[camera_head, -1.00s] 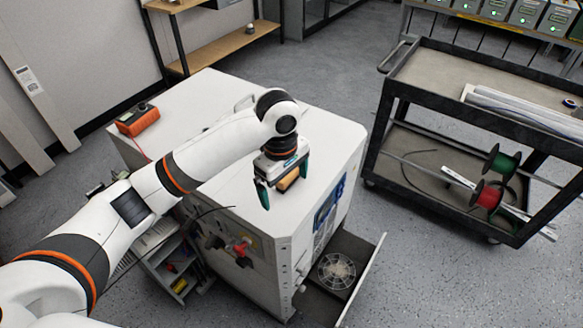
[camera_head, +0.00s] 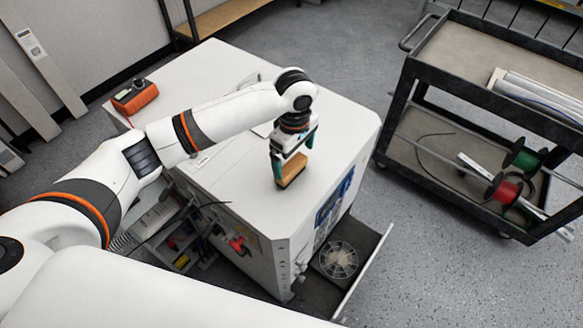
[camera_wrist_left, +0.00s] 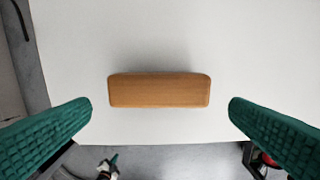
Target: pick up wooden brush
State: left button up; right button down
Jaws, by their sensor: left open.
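The wooden brush (camera_head: 291,170) lies on the white cabinet top, near its front right part. In the left wrist view the brush (camera_wrist_left: 160,90) is a plain tan block with rounded corners, lying crosswise between the two green fingers. My left gripper (camera_head: 292,164) is above the brush, pointing down, with its fingers apart. In the left wrist view the fingers of the left gripper (camera_wrist_left: 160,117) stand clear of both ends of the brush, with nothing between them touching. My right gripper is not in view.
A black cart (camera_head: 470,95) with red and green spools stands to the right. The cabinet top around the brush is clear.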

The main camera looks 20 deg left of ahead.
aim_at(292, 166)
pick_arm(q)
jog(key=shift+a+f+p, duration=0.2)
jog(key=shift+f+p, duration=0.3)
jog(key=shift+f, duration=2.15)
jog(key=c, duration=0.7)
notch_tip(292, 166, up, 10)
jog(key=shift+r+b, duration=0.1)
jog(key=shift+b, duration=0.4)
jog(key=o, duration=0.3)
jog(key=shift+c, duration=1.1)
